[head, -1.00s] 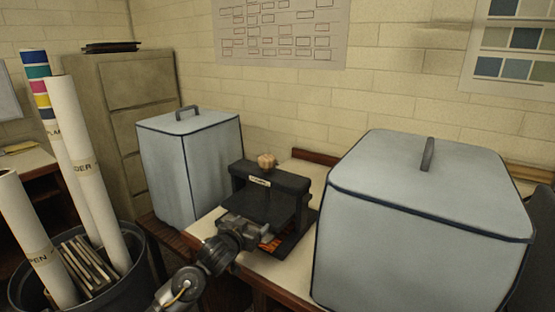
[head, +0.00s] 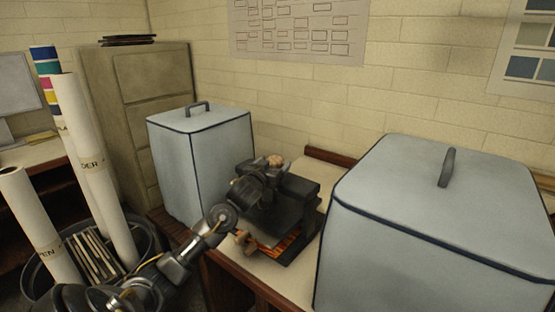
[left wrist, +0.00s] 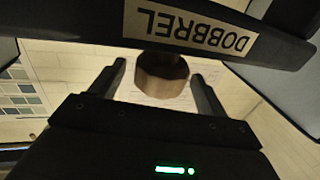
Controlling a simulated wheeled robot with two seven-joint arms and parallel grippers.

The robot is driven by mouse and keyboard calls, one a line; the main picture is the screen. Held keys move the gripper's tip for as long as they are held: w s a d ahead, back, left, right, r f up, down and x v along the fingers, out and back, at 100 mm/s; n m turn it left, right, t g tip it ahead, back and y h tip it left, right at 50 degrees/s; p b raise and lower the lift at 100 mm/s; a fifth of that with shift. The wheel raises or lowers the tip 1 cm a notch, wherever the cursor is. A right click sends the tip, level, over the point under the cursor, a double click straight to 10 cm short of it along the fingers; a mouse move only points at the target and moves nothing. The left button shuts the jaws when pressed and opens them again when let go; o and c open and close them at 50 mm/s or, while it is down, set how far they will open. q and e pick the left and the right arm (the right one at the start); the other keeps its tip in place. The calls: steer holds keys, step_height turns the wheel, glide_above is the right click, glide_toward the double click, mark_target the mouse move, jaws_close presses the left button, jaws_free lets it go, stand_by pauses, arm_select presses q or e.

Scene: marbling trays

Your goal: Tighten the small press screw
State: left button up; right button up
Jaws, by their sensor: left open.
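The small press (head: 296,206) is a black frame on the table, with a dark crossbar labelled "DOBBREL" (left wrist: 190,27) that fills the top of the left wrist view. Its screw has a round wooden knob (head: 275,160), which also shows in the left wrist view (left wrist: 162,73). My left gripper (left wrist: 158,70) is open, with one finger on each side of the knob in that view. Gaps show on both sides, and I see no contact. In the head view my left gripper (head: 264,176) is just below the knob and hides part of the press. My right gripper is out of view.
A grey-blue covered box (head: 430,235) stands close to the right of the press, another (head: 200,160) behind it to the left. A bin with paper rolls (head: 90,170) is at the left. A brown wooden piece (head: 245,241) sits at the press's front.

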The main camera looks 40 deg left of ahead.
mark_target(279, 161)
arm_select(q)
steer(key=shift+x, duration=1.7)
steer(key=c, duration=1)
steer(key=shift+r+m+h+p, duration=0.2)
steer(key=shift+m+h+p, duration=0.6)
steer(key=shift+h+p, duration=0.5)
steer(key=shift+d+m+t+h+p, duration=0.15)
steer(key=shift+m+t+h+p, duration=0.15)
steer(key=shift+m+h+p, duration=0.65)
steer(key=h, duration=0.1)
steer(key=m+h, duration=0.1)
steer(key=shift+d+f+h, duration=0.1)
steer(key=shift+f+h, duration=0.05)
steer(key=shift+h, duration=0.2)
steer(key=shift+s+d+m+g+h+b, duration=0.1)
steer(key=shift+d+m+g+h+b, duration=0.15)
steer(key=shift+m+h, duration=0.5)
steer(key=shift+m+g+h+b, duration=0.15)
steer(key=shift+m+h+b, duration=0.25)
steer(key=shift+h, duration=0.55)
steer(key=shift+h, duration=0.3)
